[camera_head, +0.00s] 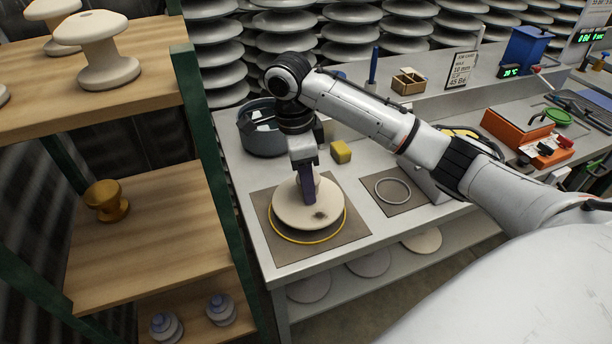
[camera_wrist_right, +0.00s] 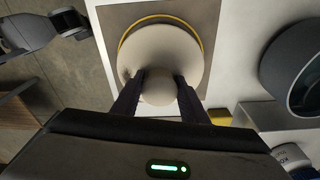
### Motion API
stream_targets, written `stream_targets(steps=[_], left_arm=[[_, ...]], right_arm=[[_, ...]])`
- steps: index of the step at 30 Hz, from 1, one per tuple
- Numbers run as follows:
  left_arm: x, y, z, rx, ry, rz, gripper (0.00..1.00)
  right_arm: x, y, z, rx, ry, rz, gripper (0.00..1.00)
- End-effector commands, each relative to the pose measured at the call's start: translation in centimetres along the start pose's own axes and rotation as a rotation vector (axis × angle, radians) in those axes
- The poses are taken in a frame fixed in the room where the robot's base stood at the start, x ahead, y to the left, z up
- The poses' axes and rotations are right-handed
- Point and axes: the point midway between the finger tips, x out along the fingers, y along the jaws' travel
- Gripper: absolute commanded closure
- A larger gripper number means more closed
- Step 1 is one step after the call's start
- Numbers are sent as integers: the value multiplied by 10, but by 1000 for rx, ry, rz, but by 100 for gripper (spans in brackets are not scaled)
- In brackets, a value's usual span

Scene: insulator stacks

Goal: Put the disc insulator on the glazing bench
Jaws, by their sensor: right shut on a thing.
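The disc insulator (camera_head: 300,212) is a cream disc with a raised knob in its middle and a dark spot near its front edge. It is over the yellow ring (camera_head: 318,240) on a grey-brown mat (camera_head: 283,253) on the glazing bench (camera_head: 233,155). I cannot tell whether it touches the mat. My right gripper (camera_head: 308,192) comes down from above, shut on the knob. In the right wrist view the two dark fingers stand either side of the knob of the disc (camera_wrist_right: 163,50), with the yellow ring (camera_wrist_right: 150,18) around it.
A dark pot (camera_head: 262,135) and a yellow block (camera_head: 341,152) stand behind the mat. A second mat (camera_head: 412,203) with a pale ring lies to the right. A wooden shelf (camera_head: 150,225) with a green frame stands close on the left, holding a brown insulator (camera_head: 106,200).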

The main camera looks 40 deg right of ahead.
Motion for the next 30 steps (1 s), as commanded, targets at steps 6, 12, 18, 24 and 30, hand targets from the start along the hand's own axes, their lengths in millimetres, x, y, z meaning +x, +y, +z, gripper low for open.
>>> stream_targets(steps=[6,12,18,24,30], left_arm=[[2,0,2,0,0,0,42],[2,0,1,0,1,0,42],[-1,0,-1,0,2,0,42],[0,0,-2,1,4,0,42],[1,0,-2,1,5,0,42]], right_arm=[[25,0,3,0,-1,-2,100],[29,-1,4,0,-3,-4,100],[30,-1,4,0,-3,-3,100],[34,0,4,-1,0,1,42],[34,0,4,-1,0,1,42]])
